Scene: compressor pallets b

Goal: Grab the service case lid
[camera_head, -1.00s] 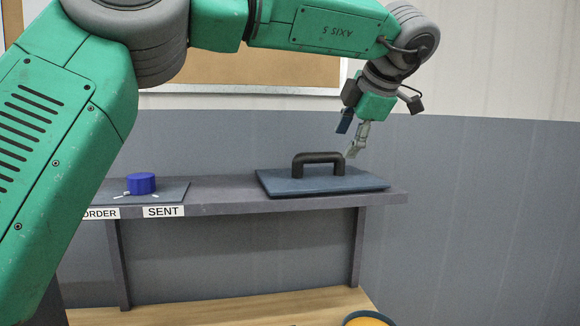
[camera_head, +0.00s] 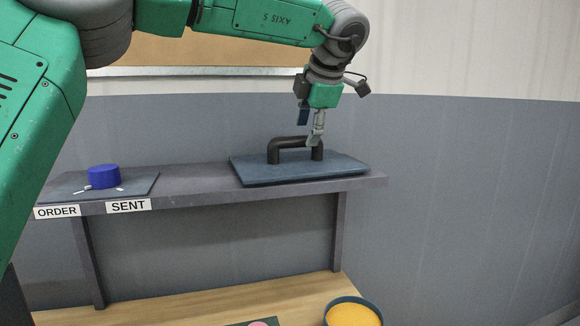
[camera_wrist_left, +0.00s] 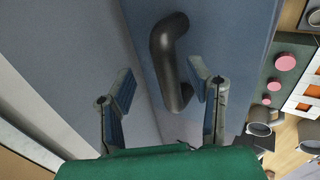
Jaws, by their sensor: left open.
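The service case lid (camera_head: 340,165) is a flat blue-grey panel with a black arched handle (camera_head: 288,142), lying on the raised shelf. In the left wrist view the lid (camera_wrist_left: 225,30) fills the upper middle, with its handle (camera_wrist_left: 171,62) between and beyond the finger lines. My left gripper (camera_head: 311,126) is at the handle's right end, pointing down. In the left wrist view the left gripper (camera_wrist_left: 162,92) has its two fingers spread apart, the handle nearer the right finger. Contact with the handle cannot be told. My right gripper is not in view.
The grey shelf (camera_head: 200,190) carries ORDER and SENT labels and a dark mat (camera_head: 142,184) with a blue cylinder (camera_head: 104,176). A wooden worktop (camera_head: 240,297) below holds a round orange-filled container (camera_head: 352,314). A wall stands close behind the shelf.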

